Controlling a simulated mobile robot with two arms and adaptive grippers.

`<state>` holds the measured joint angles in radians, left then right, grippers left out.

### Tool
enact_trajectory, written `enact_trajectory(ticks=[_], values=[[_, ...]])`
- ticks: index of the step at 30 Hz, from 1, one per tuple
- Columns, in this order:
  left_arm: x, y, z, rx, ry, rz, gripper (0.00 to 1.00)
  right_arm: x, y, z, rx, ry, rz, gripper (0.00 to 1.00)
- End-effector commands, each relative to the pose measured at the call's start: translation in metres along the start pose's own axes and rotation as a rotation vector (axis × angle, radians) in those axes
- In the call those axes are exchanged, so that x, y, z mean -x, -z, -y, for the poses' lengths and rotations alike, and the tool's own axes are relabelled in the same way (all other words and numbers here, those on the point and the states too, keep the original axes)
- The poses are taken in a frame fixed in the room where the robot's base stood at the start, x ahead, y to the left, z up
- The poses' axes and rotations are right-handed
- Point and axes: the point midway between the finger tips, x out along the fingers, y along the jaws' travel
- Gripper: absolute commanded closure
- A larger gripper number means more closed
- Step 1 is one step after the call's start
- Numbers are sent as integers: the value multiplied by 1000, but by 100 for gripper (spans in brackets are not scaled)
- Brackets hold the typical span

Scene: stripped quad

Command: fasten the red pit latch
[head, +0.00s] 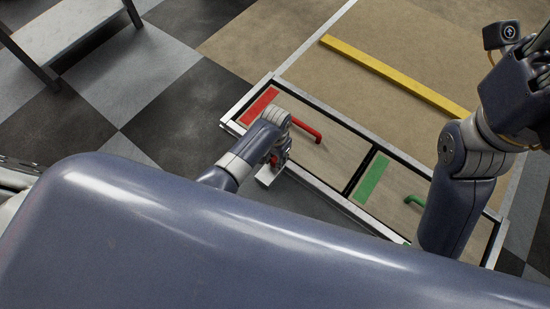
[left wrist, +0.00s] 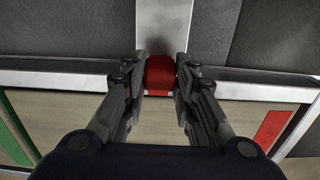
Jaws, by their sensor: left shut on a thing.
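The red pit latch (left wrist: 159,73) is a small red block at the metal rim of the pit, in the middle of the left wrist view. My left gripper (left wrist: 160,92) has a finger on each side of it and is shut on it. In the head view my left gripper (head: 275,165) reaches down at the pit's near edge, and my own arm mostly hides the latch there. The red-marked pit cover (head: 345,155) lies flat in the frame, with a red panel and a red bar handle (head: 305,130). My right arm shows at the right, but its fingers do not.
A second cover with a green panel (head: 371,180) and a green handle (head: 416,201) lies to the right, past a dark divider. A yellow strip (head: 395,75) lies on the tan floor beyond. A grey bench-like step (head: 70,30) stands at upper left.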

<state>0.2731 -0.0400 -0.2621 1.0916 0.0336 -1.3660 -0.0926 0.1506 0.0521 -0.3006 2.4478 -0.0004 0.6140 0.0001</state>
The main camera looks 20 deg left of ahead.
Motion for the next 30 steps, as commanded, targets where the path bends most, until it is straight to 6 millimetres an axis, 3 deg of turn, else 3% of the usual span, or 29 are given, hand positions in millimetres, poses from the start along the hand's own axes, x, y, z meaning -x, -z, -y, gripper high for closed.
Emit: enact_trajectory(ticks=[7,18,19,21,30], values=[[-1,27,0,1,0,0,100,0,0,1,2,7,-6,60],[0,33,0,1,1,-7,100,-6,4,1,3,7,-27,60],[0,33,0,1,1,-7,67,-6,4,1,3,7,-27,60],[0,33,0,1,1,-7,53,-5,4,1,3,7,-26,60],[0,32,0,1,0,-2,53,-3,3,1,4,7,-18,60]])
